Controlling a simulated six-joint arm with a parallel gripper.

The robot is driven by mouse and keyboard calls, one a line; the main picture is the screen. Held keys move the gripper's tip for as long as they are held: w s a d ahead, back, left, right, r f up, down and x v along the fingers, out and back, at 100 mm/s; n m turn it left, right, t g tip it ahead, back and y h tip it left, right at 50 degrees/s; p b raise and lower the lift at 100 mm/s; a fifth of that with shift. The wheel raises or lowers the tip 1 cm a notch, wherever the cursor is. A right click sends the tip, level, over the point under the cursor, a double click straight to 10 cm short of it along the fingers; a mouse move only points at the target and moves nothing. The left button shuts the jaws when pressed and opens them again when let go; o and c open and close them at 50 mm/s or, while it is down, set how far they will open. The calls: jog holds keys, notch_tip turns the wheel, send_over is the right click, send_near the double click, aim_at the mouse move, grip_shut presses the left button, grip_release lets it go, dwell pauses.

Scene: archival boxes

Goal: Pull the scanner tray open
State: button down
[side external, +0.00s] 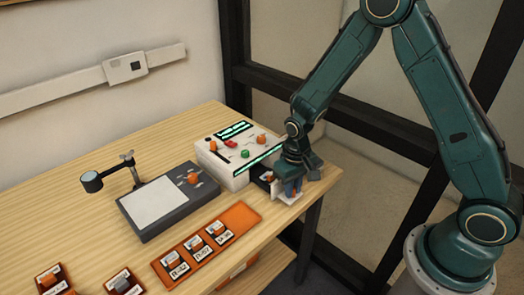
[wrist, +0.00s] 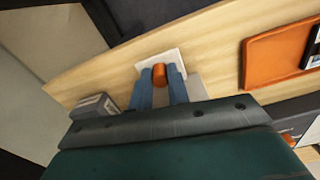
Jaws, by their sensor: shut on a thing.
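The scanner (side external: 212,165) is a white box with green-lit strips and coloured knobs, near the right end of the table. Its tray (side external: 262,179) shows as a dark drawer sticking out of the scanner's right side, with a white front plate (side external: 285,199). My gripper (side external: 292,187) is at this plate, fingers pointing down. In the wrist view the blue fingers (wrist: 161,76) are shut on an orange knob (wrist: 159,71) beside the white plate (wrist: 174,56). Part of the tray is hidden behind my gripper.
A small grey box (side external: 314,168) stands close to my gripper near the table's edge. A dark copy stand (side external: 183,207) with a lamp is left of the scanner. An orange tray (side external: 240,215) with three labelled items lies in front. Bare wood (side external: 110,237) shows between them.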

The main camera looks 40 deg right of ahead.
jog(key=c, duration=1.3)
grip_release()
jog(key=shift+r, duration=0.1)
jog(key=shift+r, duration=6.85)
